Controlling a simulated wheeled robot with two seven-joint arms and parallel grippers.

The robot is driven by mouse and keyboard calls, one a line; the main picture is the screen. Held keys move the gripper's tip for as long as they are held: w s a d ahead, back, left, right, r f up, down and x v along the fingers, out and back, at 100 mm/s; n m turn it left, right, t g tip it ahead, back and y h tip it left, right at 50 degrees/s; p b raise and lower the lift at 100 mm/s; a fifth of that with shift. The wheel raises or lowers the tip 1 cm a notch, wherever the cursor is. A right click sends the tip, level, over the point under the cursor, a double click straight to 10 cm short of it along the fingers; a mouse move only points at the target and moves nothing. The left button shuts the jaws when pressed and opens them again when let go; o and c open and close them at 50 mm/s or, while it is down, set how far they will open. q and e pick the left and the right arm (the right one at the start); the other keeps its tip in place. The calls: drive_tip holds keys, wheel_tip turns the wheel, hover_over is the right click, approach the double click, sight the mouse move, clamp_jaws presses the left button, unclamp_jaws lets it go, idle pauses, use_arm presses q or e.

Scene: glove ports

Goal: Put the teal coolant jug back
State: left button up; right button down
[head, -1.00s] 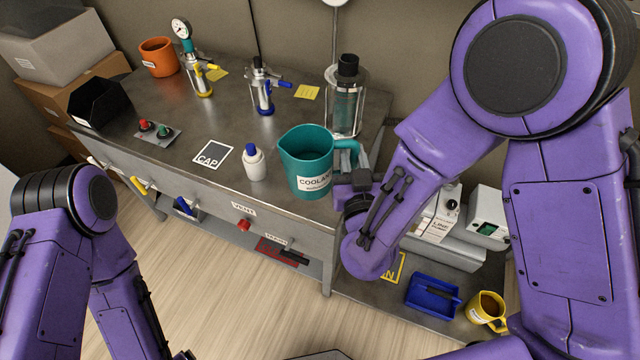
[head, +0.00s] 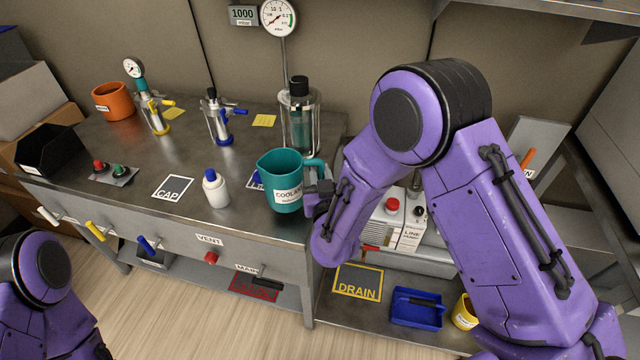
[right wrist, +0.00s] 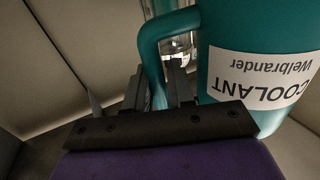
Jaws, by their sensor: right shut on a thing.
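The teal coolant jug (head: 276,172) stands upright at the front right corner of the steel bench, its white label facing front. I cannot tell whether its base touches the bench top. My right gripper (head: 318,194) is at the jug's right side and is shut on its handle. In the right wrist view the handle of the jug (right wrist: 215,30) passes between the fingers of the gripper (right wrist: 158,90). A blue-framed mark (head: 254,180) on the bench is partly hidden behind the jug. My left arm shows at the lower left, with its gripper out of view.
A white bottle with a blue cap (head: 215,190) stands left of the jug, and a glass vessel (head: 300,120) behind it. The CAP mark (head: 173,187) is bare. A lower shelf holds a DRAIN mark (head: 358,282), a blue tray (head: 417,322) and a yellow mug (head: 464,313).

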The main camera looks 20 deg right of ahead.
drive_tip(key=f, duration=0.3)
drive_tip(key=shift+w+d+f, duration=0.1)
drive_tip(key=shift+w+d, duration=0.05)
drive_tip(key=shift+w, duration=0.15)
drive_tip(key=shift+s+f, duration=0.1)
drive_tip(key=shift+f, duration=0.1)
